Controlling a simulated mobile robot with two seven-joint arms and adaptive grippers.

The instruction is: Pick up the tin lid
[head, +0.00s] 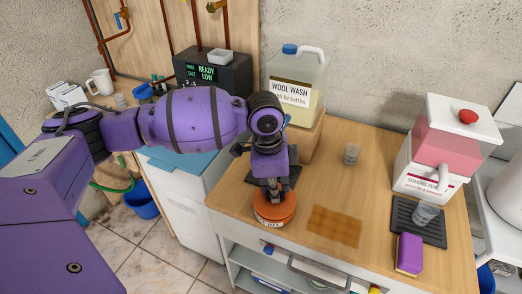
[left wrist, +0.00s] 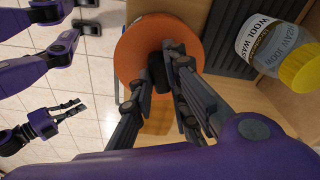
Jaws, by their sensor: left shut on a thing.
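The tin lid (head: 286,209) is a round orange disc with a dark knob. In the head view it is on or just above a tin (head: 270,223) with a pale label, at the counter's front left; I cannot tell whether there is a gap. My left gripper (head: 273,190) points down at the lid's middle. In the left wrist view the lid (left wrist: 135,55) lies behind the fingers, which are shut on its dark knob (left wrist: 158,72). My right gripper (left wrist: 76,108) shows in the left wrist view, open and empty, over the floor; it is outside the head view.
A wool wash jug (head: 297,85) stands on a wooden block (head: 307,140) behind my left gripper. An orange-brown mat (head: 335,226) lies right of the tin. A small glass (head: 351,153), a purple block (head: 409,254) and a dark tray (head: 432,233) are farther right.

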